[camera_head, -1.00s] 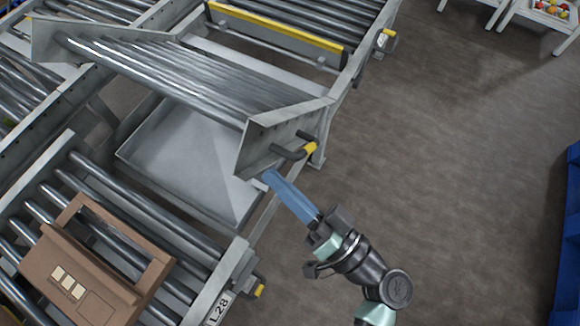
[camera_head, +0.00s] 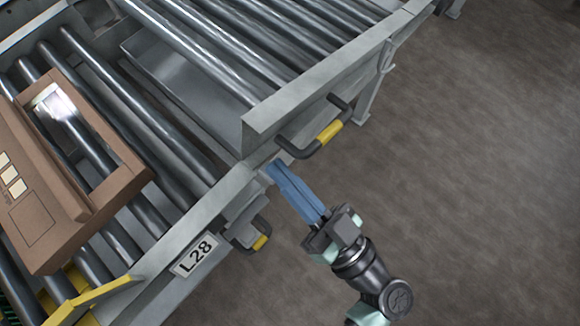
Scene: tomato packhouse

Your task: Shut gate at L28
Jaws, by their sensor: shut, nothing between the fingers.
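The gate is a hinged roller section (camera_head: 300,108) with a grey side plate. It lies low, close to the level of the neighbouring conveyor; I cannot tell whether it is fully seated. Its black handle with a yellow grip (camera_head: 328,133) sticks out from the side plate. The label L28 (camera_head: 195,255) is on the side rail of the near conveyor, left of the gate. My gripper (camera_head: 274,170) is shut and empty, its blue fingers just below the handle by the gate's near corner. I cannot tell whether they touch it.
A brown open carton (camera_head: 60,215) lies on the near rollers at left. A second black-and-yellow handle (camera_head: 258,241) sits on the rail below the gate. A grey tray (camera_head: 175,70) shows in the gap beside the gate. The floor at right is clear.

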